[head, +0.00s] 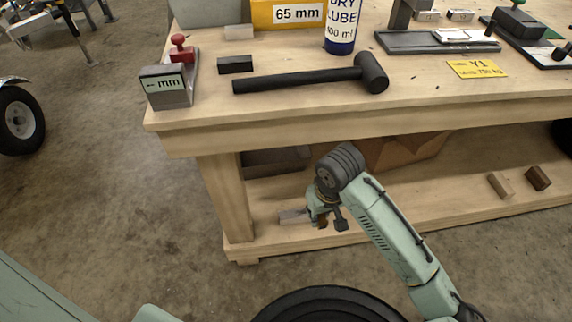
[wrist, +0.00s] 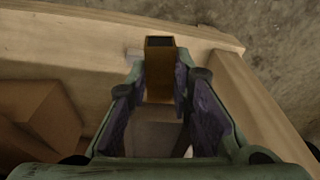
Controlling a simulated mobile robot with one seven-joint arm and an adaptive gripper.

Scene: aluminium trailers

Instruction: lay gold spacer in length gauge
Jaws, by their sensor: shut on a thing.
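My gripper (head: 325,220) is low at the lower shelf of the bench, near its left leg. In the wrist view my gripper (wrist: 160,85) is shut on the gold spacer (wrist: 159,85), a gold-brown block with a dark end face, standing out past the fingertips. In the head view the spacer is mostly hidden by the gripper. The length gauge appears to be the grey metal block (head: 170,92) with a red knob and a "← mm" label, on the left end of the bench top, above and left of my gripper. No spacer shows in it.
A grey block (head: 293,215) lies on the lower shelf beside my gripper; tan (head: 500,185) and dark brown (head: 538,178) blocks lie farther right. The bench top's edge (head: 350,127) overhangs the shelf. A black mallet (head: 310,79) and black block (head: 236,65) lie near the gauge.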

